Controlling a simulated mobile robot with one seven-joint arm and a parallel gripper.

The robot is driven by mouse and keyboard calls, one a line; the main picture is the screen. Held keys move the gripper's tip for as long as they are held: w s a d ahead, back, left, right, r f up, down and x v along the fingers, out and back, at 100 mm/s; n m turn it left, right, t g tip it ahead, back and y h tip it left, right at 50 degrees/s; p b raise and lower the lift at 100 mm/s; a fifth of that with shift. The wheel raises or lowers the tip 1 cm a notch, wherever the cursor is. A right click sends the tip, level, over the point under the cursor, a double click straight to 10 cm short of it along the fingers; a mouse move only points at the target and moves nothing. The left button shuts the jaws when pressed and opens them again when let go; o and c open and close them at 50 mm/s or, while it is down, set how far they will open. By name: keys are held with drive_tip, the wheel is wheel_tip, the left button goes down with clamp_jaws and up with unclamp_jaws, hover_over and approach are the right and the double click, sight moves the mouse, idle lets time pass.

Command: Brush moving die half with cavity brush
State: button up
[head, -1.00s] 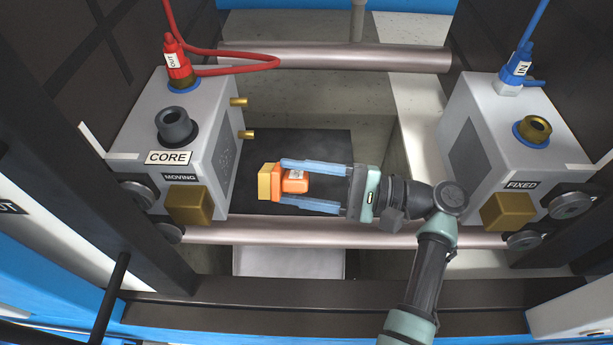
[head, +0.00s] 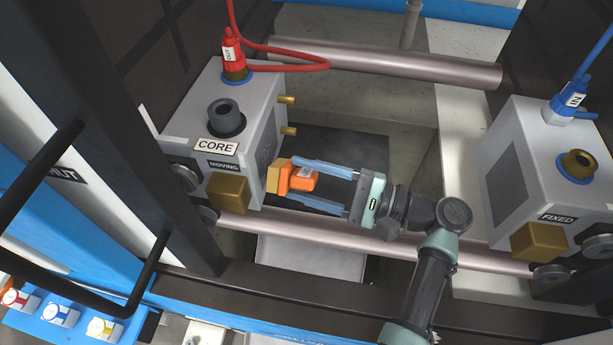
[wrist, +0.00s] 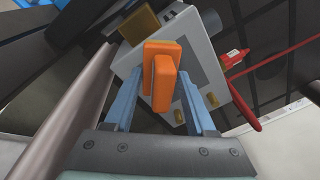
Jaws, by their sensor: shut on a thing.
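The moving die half (head: 236,118) is a grey block labelled CORE and MOVING, at the left in the head view. It also shows at the top of the wrist view (wrist: 193,47). The cavity brush (head: 302,179) has an orange body and a tan bristle block. My gripper (head: 296,180) is shut on the orange body with its blue fingers. The bristle block points left, close to the die half's right face. I cannot tell whether the two touch.
The fixed die half (head: 550,165) stands at the right. Tie bars run behind (head: 420,73) and in front (head: 330,232) of my gripper. Two brass pins (head: 287,115) stick out of the moving half. A red hose (head: 290,68) loops above it. Open room lies between the halves.

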drive_tip(key=shift+p+x, duration=0.35)
drive_tip(key=shift+x, duration=0.65)
